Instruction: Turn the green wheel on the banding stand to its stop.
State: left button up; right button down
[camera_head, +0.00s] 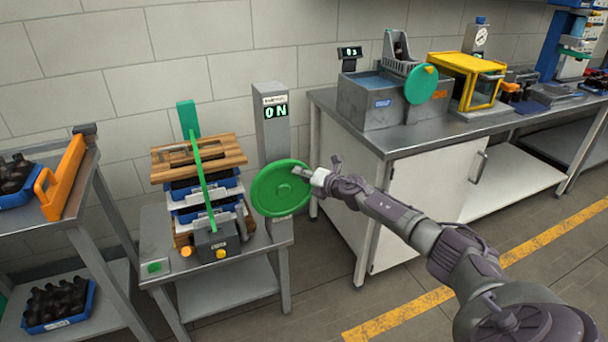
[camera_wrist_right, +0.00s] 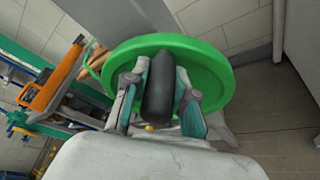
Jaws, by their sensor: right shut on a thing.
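The green wheel (camera_head: 277,190) stands on the right side of the banding stand (camera_head: 258,245), facing the room. My right gripper (camera_head: 312,177) reaches it from the right and is shut at its right part. In the right wrist view, the fingers (camera_wrist_right: 155,95) close around a dark rounded handle that sticks out from the green wheel (camera_wrist_right: 210,65). A green strap (camera_head: 203,180) runs over the stacked blue crates and wooden boards on the stand. The display on the grey post (camera_head: 272,125) reads "ON". My left gripper is not in view.
A steel bench (camera_head: 390,145) at the right holds a grey bath with another green wheel (camera_head: 421,84) and a yellow-framed box (camera_head: 466,75). A rack (camera_head: 85,215) with bottle crates stands at the left. Floor in front is clear.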

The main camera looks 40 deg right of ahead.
jog(key=shift+a, duration=0.15)
jog(key=c, duration=0.9)
grip_release()
jog(key=shift+s, duration=0.15)
jog(key=shift+v, duration=5.85)
